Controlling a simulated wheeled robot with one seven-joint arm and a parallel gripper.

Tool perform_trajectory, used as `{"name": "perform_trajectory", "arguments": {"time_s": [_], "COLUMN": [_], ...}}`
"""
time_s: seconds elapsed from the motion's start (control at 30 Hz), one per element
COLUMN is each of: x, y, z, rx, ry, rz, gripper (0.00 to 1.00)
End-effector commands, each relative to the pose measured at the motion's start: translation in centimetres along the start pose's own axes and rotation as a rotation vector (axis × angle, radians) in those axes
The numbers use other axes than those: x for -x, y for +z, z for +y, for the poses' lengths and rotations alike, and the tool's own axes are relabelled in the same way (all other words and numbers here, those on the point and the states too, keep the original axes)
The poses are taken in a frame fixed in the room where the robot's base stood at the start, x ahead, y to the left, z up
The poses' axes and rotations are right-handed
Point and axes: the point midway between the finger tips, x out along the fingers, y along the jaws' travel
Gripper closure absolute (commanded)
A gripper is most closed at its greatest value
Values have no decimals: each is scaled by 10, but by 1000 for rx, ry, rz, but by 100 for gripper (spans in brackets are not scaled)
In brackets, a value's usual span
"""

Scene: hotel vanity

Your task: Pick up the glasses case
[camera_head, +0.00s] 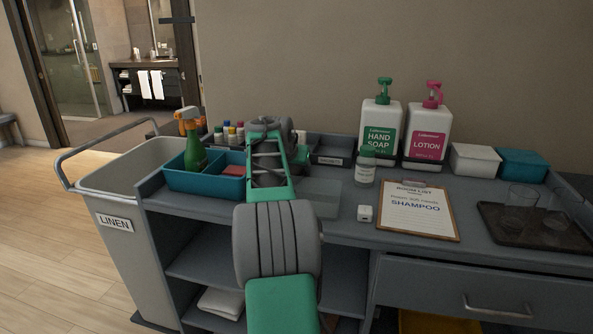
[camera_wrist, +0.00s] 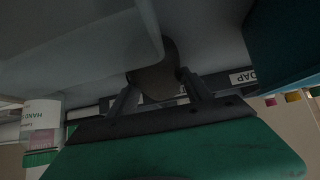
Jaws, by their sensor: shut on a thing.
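My gripper (camera_wrist: 157,74) shows in the wrist view with its two dark fingers on either side of a dark, rounded, brownish-grey thing, which appears to be the glasses case (camera_wrist: 153,84). The fingers are shut on it. The wrist picture is dim and turned over, and only part of the case shows. I cannot tell whether the case touches the surface near it. In the head view my arm covers the gripper, and I cannot make out the case there.
A teal caddy (camera_head: 188,180) with a spray bottle (camera_head: 194,150) stands left of my arm. Right are a small bottle (camera_head: 365,168), soap (camera_head: 381,125) and lotion (camera_head: 428,130) bottles, a clipboard (camera_head: 418,222) and a dark tray (camera_head: 510,235) with glasses. A linen bin (camera_head: 125,178) is far left.

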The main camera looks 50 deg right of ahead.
Motion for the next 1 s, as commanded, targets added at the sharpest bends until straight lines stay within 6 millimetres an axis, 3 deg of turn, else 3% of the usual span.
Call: {"name": "perform_trajectory", "arguments": {"time_s": [0.37,0.77,0.9,1.0], "x": [0,9,26,52], "y": [0,-9,-26,-27], "z": [0,0,0,8], "rx": [0,-1,-1,-2], "ry": [0,0,-1,-1], "rz": [0,2,2,5], "gripper": [85,86,86,86]}}
